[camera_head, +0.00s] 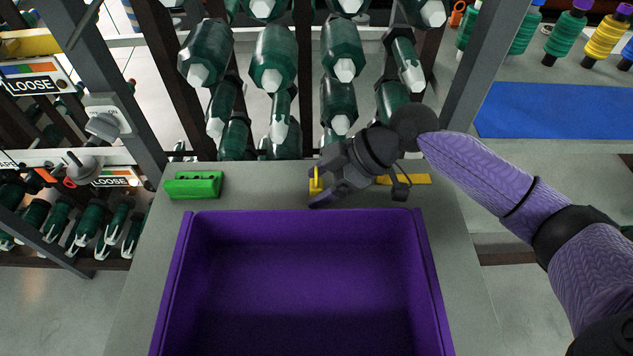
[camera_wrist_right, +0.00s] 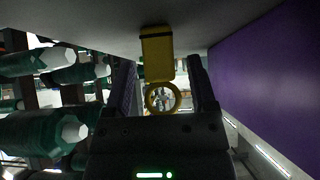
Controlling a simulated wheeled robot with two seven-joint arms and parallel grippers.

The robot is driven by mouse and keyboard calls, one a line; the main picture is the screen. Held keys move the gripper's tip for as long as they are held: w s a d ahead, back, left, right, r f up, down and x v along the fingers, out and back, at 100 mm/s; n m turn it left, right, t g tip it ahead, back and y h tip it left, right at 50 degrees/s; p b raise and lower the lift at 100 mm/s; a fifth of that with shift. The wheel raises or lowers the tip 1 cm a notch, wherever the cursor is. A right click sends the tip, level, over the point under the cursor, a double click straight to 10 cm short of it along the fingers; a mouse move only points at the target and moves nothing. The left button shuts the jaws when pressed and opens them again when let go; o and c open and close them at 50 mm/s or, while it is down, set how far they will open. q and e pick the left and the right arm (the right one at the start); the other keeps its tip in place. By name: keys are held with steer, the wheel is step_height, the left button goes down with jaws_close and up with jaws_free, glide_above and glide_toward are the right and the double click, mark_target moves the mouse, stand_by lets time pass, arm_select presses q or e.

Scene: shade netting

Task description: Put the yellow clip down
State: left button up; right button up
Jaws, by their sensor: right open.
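The yellow clip (camera_head: 316,182) is on the grey table top behind the purple crate (camera_head: 432,270), between the fingertips of my right gripper (camera_head: 318,186). In the right wrist view the clip (camera_wrist_right: 157,55) has a dark band near its far end and a round ring at its near end. It lies between the two spread fingers of the right gripper (camera_wrist_right: 160,85), with gaps visible on both sides. The right gripper is open. My left gripper does not show.
A flat yellow piece (camera_head: 412,179) lies behind my right wrist. Racks of green spools (camera_head: 275,60) stand behind the table. A blue mat (camera_head: 550,110) and thread spools (camera_head: 604,38) are at the right. The crate looks empty.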

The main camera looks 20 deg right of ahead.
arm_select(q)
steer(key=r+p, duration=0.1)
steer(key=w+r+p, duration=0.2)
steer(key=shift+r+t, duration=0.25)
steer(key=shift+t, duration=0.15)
arm_select(e)
steer(key=v, duration=1.1)
steer(key=shift+d, duration=0.1)
